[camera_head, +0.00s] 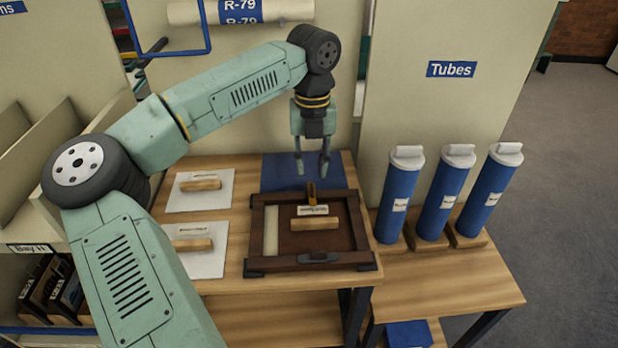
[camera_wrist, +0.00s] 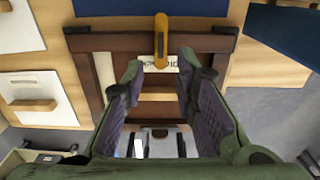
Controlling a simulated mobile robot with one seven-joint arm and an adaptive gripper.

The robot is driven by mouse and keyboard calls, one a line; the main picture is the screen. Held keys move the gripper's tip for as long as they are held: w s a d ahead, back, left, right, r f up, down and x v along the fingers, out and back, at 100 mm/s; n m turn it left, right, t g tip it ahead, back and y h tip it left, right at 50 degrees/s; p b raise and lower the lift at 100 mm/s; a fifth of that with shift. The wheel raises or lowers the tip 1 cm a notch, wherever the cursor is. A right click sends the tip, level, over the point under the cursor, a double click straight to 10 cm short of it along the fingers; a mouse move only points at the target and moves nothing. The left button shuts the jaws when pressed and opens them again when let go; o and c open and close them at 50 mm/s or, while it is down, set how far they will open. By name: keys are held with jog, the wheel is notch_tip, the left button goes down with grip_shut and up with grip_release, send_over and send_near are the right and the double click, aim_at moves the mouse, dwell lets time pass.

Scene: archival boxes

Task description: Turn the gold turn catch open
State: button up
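The gold turn catch (camera_head: 311,192) sits on the far rail of a dark wooden frame (camera_head: 258,228). In the wrist view the catch (camera_wrist: 161,38) lies lengthwise across the rail, its lower end over the panel inside. My gripper (camera_head: 312,172) points down, just above and behind the catch. In the wrist view my gripper (camera_wrist: 161,75) is open and empty, with the catch lined up between its fingers but apart from them. A dark catch (camera_head: 319,258) sits on the near rail. The panel inside bears a label and a wooden handle (camera_head: 315,223).
A blue mat (camera_head: 285,173) lies behind the frame. Two white boards (camera_head: 200,203) with wooden handles lie to the left. Three blue tubes (camera_head: 445,195) stand upright in wooden holders to the right. A pale upright panel rises behind the table.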

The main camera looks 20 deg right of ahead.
aim_at(312, 187)
notch_tip(312, 187, down, 6)
jog(key=shift+p, duration=0.6)
jog(key=shift+c, duration=0.2)
grip_shut()
